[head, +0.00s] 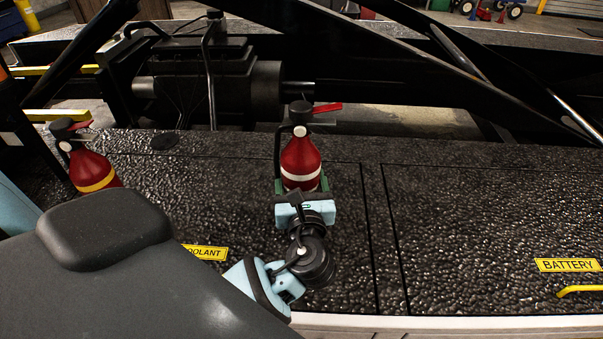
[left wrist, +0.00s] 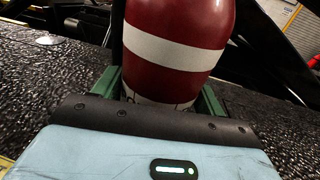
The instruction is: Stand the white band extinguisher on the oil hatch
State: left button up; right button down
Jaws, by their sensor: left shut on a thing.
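The white band extinguisher (head: 301,163), red with a black head and red lever, is upright near the middle of the head view. My left gripper (head: 302,185) is shut on its lower body, with green fingers on both sides. In the left wrist view the extinguisher's red body and white band (left wrist: 175,52) fill the upper middle between the green fingers. Its base is hidden behind the gripper, so I cannot tell whether it touches the deck. No oil label shows. My right gripper is not in view.
A yellow band extinguisher (head: 92,170) stands at the left. A partly covered coolant label (head: 208,252) is on the left panel, a battery label (head: 568,265) on the right panel (head: 470,220), which is clear. Black beams (head: 400,97) run behind the deck.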

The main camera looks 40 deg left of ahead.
pick_arm(q)
jog(key=shift+f, duration=0.35)
jog(key=o, duration=1.8)
jog(key=shift+f, duration=0.2)
jog(key=shift+c, duration=0.2)
jog(key=shift+s+d+r, duration=0.1)
jog(key=shift+r, duration=0.05)
jog(key=v, duration=1.1)
jog(key=shift+s+d, duration=0.25)
jog(key=shift+s, duration=0.1)
